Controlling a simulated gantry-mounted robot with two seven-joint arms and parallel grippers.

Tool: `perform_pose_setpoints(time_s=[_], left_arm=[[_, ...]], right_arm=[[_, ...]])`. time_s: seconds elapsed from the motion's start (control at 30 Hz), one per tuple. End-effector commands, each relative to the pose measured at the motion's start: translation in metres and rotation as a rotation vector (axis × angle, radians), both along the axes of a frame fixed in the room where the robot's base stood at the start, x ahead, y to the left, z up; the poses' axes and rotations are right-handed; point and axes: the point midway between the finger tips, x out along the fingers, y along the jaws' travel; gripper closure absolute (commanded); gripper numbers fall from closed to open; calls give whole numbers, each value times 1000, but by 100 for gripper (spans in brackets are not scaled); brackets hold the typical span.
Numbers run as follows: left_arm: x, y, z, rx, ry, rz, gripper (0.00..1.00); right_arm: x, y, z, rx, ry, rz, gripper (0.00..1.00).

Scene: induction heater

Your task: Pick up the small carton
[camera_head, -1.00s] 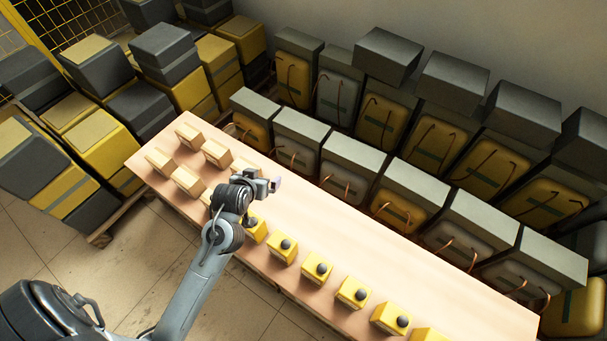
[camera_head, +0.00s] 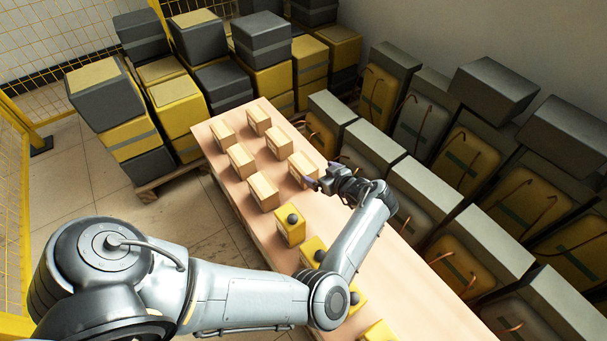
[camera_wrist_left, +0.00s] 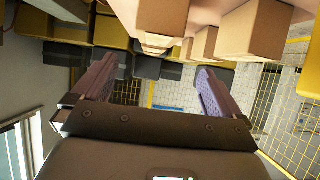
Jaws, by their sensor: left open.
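Several small tan cartons stand in two rows at the far end of the table; one at the near left is a carton (camera_head: 263,190), and another is the rightmost carton (camera_head: 303,168). My left gripper (camera_head: 315,184) is just beside the rightmost carton, its tips pointing left; whether they touch it cannot be told. In the wrist view, the left gripper (camera_wrist_left: 157,66) has its fingers wide apart with nothing between them. A carton (camera_wrist_left: 255,30) and others hang at the top of that view, beyond the fingers. My right gripper is not in view.
Yellow boxes with dark knobs, such as this box (camera_head: 291,226), line the table's near edge, partly behind my arm. Stacked grey and yellow cases (camera_head: 268,75) stand beyond the table, and larger units (camera_head: 373,145) along its right. The table top (camera_head: 390,280) at lower right is bare.

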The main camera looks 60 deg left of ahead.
Motion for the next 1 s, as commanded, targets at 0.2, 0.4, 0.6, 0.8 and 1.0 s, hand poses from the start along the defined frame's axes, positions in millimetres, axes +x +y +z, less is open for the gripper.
perform_pose_setpoints(time_s=[0.2, 0.4, 0.6, 0.8, 1.0], left_arm=[[-3, 24, -17, 3, 3, 5, 0], [-3, 43, -25, 3, 2, 3, 0], [-3, 49, -29, 2, 0, 2, 0], [-1, 65, -41, 3, -1, 3, 0], [-1, 85, -51, 2, 0, 2, 0]], right_arm=[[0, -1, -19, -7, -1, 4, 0], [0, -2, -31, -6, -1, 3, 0], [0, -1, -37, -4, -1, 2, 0], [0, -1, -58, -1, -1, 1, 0], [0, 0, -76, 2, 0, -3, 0]])
